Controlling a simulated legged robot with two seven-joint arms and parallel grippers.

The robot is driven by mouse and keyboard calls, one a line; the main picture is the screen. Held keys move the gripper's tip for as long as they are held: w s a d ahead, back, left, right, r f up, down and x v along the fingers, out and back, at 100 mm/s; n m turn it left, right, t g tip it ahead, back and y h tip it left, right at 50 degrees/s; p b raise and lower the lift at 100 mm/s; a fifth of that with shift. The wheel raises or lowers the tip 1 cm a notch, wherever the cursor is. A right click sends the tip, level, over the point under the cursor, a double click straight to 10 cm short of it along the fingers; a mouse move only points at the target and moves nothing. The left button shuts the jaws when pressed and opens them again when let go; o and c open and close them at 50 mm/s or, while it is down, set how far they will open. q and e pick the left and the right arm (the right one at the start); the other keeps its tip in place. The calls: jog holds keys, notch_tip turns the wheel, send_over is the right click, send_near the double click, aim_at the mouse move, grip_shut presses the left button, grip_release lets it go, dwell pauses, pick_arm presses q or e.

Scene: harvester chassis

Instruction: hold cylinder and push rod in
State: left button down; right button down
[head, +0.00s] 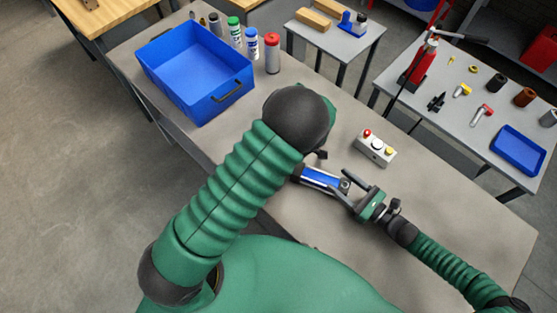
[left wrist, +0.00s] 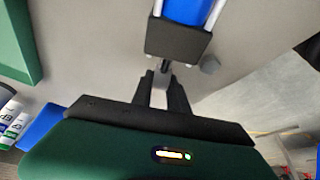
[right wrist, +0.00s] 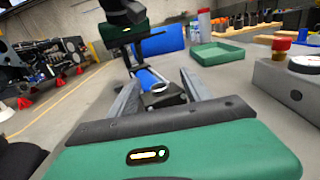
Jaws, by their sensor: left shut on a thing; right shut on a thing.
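The blue cylinder (head: 322,180) lies low over the workbench, slightly tilted in the head view. It also shows in the left wrist view (left wrist: 188,10) and the right wrist view (right wrist: 147,78). My right gripper (head: 357,192) is shut on the cylinder's dark near end block (right wrist: 165,98), with a finger on each side. My left gripper (left wrist: 163,88) is at the opposite end, its fingers close together on the short metal rod (left wrist: 165,66) below the dark end cap. In the head view my left arm hides the left gripper.
A blue bin (head: 195,75) and several bottles (head: 252,45) stand at the back left. A side table (head: 455,130) at right holds tools and parts.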

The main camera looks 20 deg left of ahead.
pick_arm(q)
jog(key=shift+d, duration=0.4)
pick_arm(e)
jog(key=shift+r, duration=0.1)
pick_arm(q)
jog(key=shift+d, duration=1.05)
jog(key=c, duration=1.2)
grip_release()
